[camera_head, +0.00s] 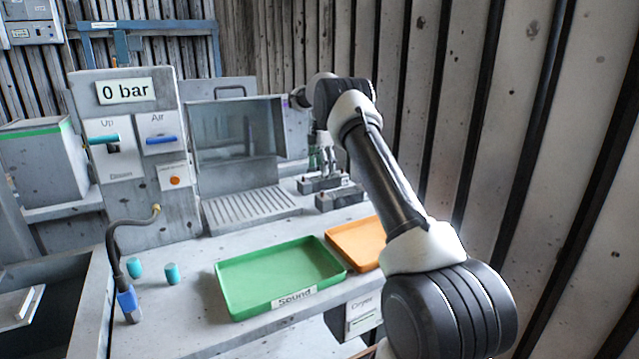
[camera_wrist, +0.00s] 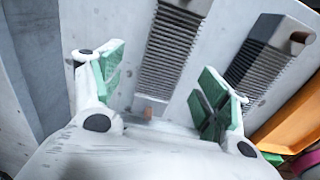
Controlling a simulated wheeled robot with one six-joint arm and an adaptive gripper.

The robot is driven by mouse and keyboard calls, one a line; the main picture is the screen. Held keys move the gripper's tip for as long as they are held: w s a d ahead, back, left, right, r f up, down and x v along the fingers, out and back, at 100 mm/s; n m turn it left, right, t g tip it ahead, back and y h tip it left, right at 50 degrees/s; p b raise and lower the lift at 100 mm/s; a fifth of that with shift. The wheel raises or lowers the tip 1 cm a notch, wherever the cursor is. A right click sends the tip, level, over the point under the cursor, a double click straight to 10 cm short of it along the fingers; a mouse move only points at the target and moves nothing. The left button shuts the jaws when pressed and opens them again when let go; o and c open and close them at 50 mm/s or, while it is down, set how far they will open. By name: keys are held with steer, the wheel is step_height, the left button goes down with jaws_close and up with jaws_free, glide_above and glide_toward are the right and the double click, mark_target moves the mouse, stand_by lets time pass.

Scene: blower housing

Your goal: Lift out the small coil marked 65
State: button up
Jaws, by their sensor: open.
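My gripper (camera_wrist: 163,95) is open, its two green-padded fingers spread apart with nothing held between them. In the head view my gripper (camera_head: 318,160) points down at the right end of the bench, close to two small dark-and-grey blocks, a rear one (camera_head: 312,186) and a front one (camera_head: 338,200). In the wrist view two dark ribbed strips show beyond the fingers, one (camera_wrist: 172,48) between them and one (camera_wrist: 262,58) to the right. I cannot tell whether either is a coil. No mark 65 is readable in either view.
A green tray (camera_head: 228,300) labelled Sound lies on the bench front, with an orange tray (camera_head: 368,250) beside it. A grey cabinet with a clear window (camera_head: 225,130) and a 0 bar panel (camera_head: 127,92) stand behind. Two teal cylinders and a blue-ended hose (camera_head: 128,300) are at left.

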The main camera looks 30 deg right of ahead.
mark_target(323, 179)
steer(key=f, duration=0.5)
steer(key=shift+s+d+f, duration=0.15)
steer(key=shift+d+f, duration=0.1)
steer(key=shift+d, duration=0.05)
steer(key=c, duration=1.4)
step_height(323, 179, up, 10)
steer(key=shift+f, duration=0.1)
